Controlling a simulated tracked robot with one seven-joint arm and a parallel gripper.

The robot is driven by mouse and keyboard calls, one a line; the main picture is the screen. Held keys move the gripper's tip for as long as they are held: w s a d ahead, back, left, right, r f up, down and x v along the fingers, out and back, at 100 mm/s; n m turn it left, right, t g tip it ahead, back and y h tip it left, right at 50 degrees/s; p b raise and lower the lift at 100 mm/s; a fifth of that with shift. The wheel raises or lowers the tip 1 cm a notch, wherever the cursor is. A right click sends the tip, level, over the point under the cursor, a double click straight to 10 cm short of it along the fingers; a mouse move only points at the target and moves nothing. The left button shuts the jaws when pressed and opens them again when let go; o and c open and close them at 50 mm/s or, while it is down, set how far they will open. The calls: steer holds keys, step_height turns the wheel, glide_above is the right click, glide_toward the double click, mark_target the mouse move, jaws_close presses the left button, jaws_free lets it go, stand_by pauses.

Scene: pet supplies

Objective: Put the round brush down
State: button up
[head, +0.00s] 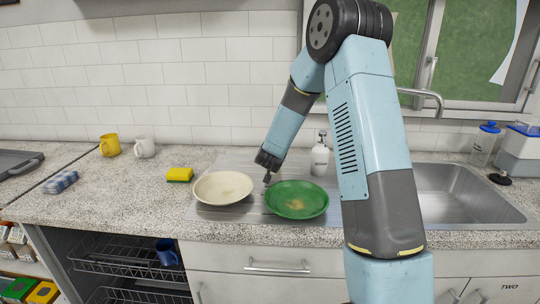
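My gripper (266,178) points down just above the drainboard, between the cream plate (223,187) and the green plate (297,199). It is small and dark in the head view, and I cannot tell whether its fingers are open or shut. I cannot make out a brush in it. A small dark round thing (500,179) with an upright part stands at the right of the sink; I cannot tell whether it is the round brush.
A white bottle (320,158) stands behind the green plate. A yellow sponge (180,174), yellow mug (110,145), white mug (145,147) and checked cloth (61,181) are to the left. The sink (450,195) is right of my arm. Speckled counter (130,205) is free at left.

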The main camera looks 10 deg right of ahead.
steer(key=o, duration=1.2)
